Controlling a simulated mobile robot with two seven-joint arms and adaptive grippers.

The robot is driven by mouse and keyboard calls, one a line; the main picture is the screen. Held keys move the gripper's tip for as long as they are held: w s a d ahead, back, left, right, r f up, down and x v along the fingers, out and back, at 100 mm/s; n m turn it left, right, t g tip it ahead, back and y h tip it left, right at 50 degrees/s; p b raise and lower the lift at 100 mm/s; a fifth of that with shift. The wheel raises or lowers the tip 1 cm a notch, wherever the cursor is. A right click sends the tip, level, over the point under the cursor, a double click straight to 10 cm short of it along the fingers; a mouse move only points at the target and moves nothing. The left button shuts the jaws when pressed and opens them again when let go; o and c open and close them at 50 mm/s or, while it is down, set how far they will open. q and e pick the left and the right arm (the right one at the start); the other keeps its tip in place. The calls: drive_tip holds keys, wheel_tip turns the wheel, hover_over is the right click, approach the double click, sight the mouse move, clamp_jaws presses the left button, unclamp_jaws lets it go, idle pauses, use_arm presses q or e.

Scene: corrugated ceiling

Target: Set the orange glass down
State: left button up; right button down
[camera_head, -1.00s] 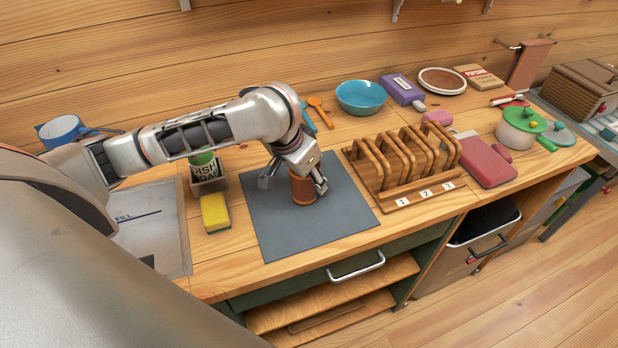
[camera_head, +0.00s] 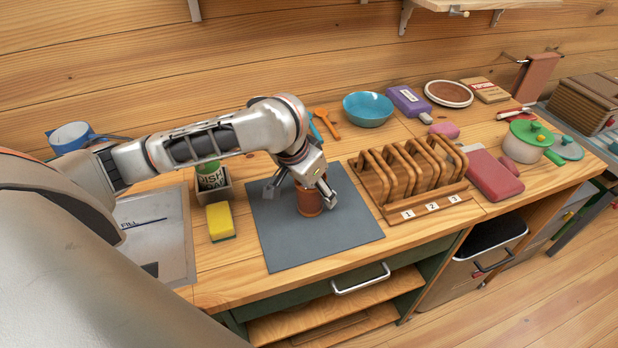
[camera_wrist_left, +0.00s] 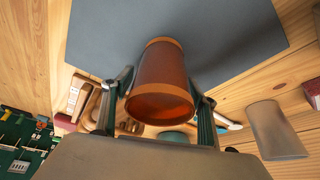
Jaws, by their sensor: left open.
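The orange glass (camera_head: 309,202) stands upright on the dark grey mat (camera_head: 290,245) in the head view. It also shows in the left wrist view (camera_wrist_left: 161,82), between the fingers. My left gripper (camera_head: 303,196) is around the glass with its fingers spread, one on each side. In the wrist view the fingers flank the glass, with a gap visible at least on the left near its rim. My right gripper is in neither view.
A wooden rack (camera_head: 410,175) numbered 1 to 3 stands right of the mat. A yellow sponge (camera_head: 220,221) and a box with a green-topped can (camera_head: 211,180) are left of it. A blue bowl (camera_head: 368,108) is behind. The mat's front is clear.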

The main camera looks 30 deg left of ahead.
use_arm(q)
drive_tip(key=d+v, duration=0.1)
drive_tip(key=v, duration=1)
drive_tip(key=shift+a+r, duration=0.25)
drive_tip(key=shift+a, duration=0.25)
drive_tip(key=shift+s, duration=0.15)
